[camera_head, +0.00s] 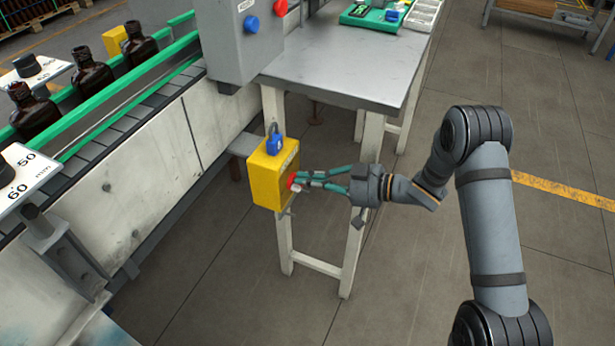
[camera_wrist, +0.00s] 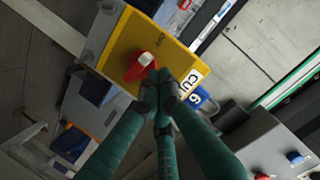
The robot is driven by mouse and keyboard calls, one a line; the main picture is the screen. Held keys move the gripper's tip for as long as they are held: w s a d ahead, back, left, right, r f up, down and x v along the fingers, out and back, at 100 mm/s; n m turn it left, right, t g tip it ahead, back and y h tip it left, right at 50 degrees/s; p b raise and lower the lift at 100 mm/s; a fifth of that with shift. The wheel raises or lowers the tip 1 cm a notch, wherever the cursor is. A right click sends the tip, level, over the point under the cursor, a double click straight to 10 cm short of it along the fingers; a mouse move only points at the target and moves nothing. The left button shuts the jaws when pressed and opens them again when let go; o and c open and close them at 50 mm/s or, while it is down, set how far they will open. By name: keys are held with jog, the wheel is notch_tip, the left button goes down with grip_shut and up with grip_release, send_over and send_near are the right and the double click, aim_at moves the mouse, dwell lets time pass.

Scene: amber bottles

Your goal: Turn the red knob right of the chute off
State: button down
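The red knob (camera_head: 292,180) is on the right-hand face of a yellow box (camera_head: 268,182) beside the grey table's leg. In the wrist view the knob (camera_wrist: 138,66) shows as a red handle on the yellow face (camera_wrist: 160,38). My gripper (camera_head: 301,180) reaches in from the right with its teal fingers at the knob. In the wrist view the fingertips (camera_wrist: 157,80) are together at the knob's edge and cover a little of it. I cannot tell whether they touch it. No chute can be made out clearly.
A grey control box (camera_head: 238,40) with blue and red buttons stands above. The grey table (camera_head: 350,65) is behind my gripper. A conveyor (camera_head: 120,105) carries amber bottles (camera_head: 92,75) at left. Open floor lies below.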

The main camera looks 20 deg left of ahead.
jog(key=shift+s+f, duration=0.2)
jog(key=shift+f, duration=0.2)
jog(key=shift+s+f, duration=0.15)
jog(key=shift+s, duration=0.2)
jog(key=r+p, duration=0.2)
jog(key=r, duration=0.1)
jog(key=r+p, duration=0.2)
jog(key=shift+w+d, duration=0.1)
jog(key=shift+d, duration=0.15)
jog(key=v, duration=0.9)
jog(key=shift+s+d+f, duration=0.15)
jog(key=shift+s+f, duration=0.15)
jog(key=shift+s, duration=0.05)
